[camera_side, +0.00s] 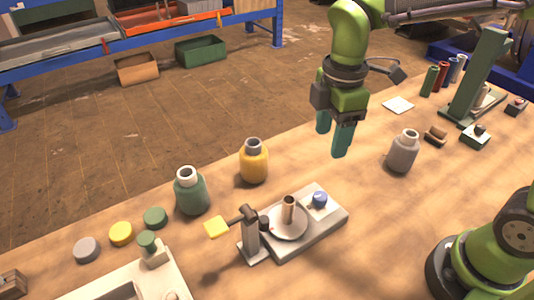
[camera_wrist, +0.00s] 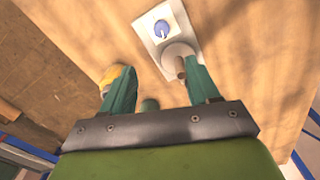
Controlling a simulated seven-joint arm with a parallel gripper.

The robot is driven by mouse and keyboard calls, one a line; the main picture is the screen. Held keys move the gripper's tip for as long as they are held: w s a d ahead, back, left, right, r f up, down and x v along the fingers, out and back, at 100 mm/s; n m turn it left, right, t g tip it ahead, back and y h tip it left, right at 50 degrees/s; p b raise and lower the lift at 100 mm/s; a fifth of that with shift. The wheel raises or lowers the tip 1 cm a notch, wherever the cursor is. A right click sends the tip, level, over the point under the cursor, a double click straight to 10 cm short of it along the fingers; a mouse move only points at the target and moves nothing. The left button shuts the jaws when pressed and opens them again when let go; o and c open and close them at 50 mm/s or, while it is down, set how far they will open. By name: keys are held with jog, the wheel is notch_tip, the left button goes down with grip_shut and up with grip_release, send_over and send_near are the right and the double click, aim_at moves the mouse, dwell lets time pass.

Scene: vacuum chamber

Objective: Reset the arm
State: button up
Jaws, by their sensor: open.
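My gripper (camera_side: 333,137) hangs above the table, near its far edge, with its two teal fingers apart and nothing between them. In the wrist view the fingers (camera_wrist: 158,92) are also spread. The grey vacuum station (camera_side: 328,222) stands on the table below and to the left of my gripper in the side view. It carries a round plate (camera_side: 285,226) with an upright tube (camera_side: 288,206), a blue knob (camera_side: 319,199) and a post with a yellow-ended lever (camera_side: 216,227). In the wrist view its blue knob (camera_wrist: 161,29) shows beyond the fingers.
A green bottle (camera_side: 191,193), a yellow bottle (camera_side: 254,163) and a grey bottle (camera_side: 402,152) stand upright. Several round lids (camera_side: 121,234) lie at left. A green press stand (camera_side: 478,80) is at right. The table right of the station is clear.

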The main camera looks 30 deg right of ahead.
jog(key=s+d+r+m+t+y, duration=0.1)
jog(key=s+d+m+t, duration=0.2)
jog(key=m, duration=0.6)
jog(key=s+d+r+m+t+y, duration=0.1)
jog(key=s+d+m+t, duration=0.3)
jog(key=d+m, duration=0.4)
jog(key=shift+s+r+m, duration=0.3)
jog(key=shift+r+m, duration=0.3)
jog(key=shift+m, duration=0.2)
